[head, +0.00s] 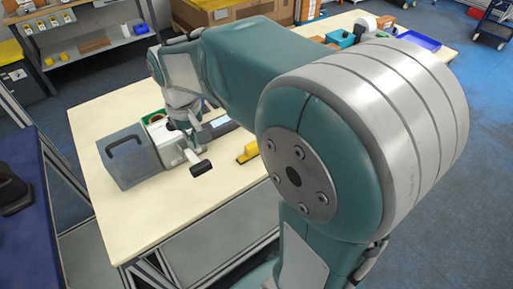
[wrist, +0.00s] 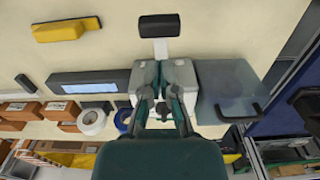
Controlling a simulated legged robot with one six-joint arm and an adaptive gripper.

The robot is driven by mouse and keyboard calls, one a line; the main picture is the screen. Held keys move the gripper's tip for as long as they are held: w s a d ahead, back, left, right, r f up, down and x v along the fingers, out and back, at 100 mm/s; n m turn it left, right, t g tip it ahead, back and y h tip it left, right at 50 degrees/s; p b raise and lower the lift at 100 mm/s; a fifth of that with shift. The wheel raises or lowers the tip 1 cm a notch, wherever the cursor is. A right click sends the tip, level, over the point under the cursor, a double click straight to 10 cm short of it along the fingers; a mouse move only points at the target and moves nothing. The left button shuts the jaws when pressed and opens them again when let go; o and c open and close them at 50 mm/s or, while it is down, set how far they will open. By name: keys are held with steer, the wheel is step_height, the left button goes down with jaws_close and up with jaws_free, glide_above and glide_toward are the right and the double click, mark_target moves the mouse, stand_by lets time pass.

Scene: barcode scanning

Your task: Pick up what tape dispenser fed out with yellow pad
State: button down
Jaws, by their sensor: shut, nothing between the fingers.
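The tape dispenser's grey box (head: 124,158) with a dark handle stands at the left of the table, joined to a pale front body (head: 170,148). It also shows in the wrist view as a grey box (wrist: 228,82). A black block (head: 201,168) on a light stem sticks out in front; it also shows in the wrist view (wrist: 160,25). My gripper (wrist: 160,68) is shut and empty, over the pale body.
A long device with a blue display (wrist: 92,86) lies beside the dispenser. White tape roll (wrist: 92,121) and brown boxes (wrist: 58,110) are beyond it. The pale table (head: 160,215) is clear at its front. My arm covers much of the right side.

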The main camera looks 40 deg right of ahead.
steer(key=c, duration=0.8)
jaws_free()
steer(key=shift+d, duration=0.1)
steer(key=o, duration=0.4)
steer(key=shift+w+d+f+n, duration=0.15)
steer(key=shift+d+f+n, duration=0.15)
steer(key=shift+d+n, duration=0.25)
steer(key=shift+o, duration=0.2)
steer(key=d+f+n+h, duration=0.1)
steer(key=d+f+n, duration=0.1)
steer(key=d+n, duration=0.3)
steer(key=w+d+f+n+h, duration=0.1)
steer(key=d+f+n+h, duration=0.1)
steer(key=d+n, duration=0.2)
steer(key=d+f+n+h, duration=0.1)
steer(key=d+f+n, duration=0.1)
steer(key=d+n, duration=0.3)
steer(key=shift+w+d+f+n, duration=0.15)
steer(key=shift+n, duration=0.6)
steer(key=shift+w+d+f+n, duration=0.1)
steer(key=shift+d+n, duration=0.05)
steer(key=shift+n, duration=0.55)
steer(key=shift+h, duration=0.3)
steer(key=x, duration=1)
steer(key=shift+w+d+f, duration=0.1)
steer(key=shift+d+f, duration=0.1)
steer(key=shift+d, duration=0.05)
steer(key=shift+f, duration=0.25)
jaws_close()
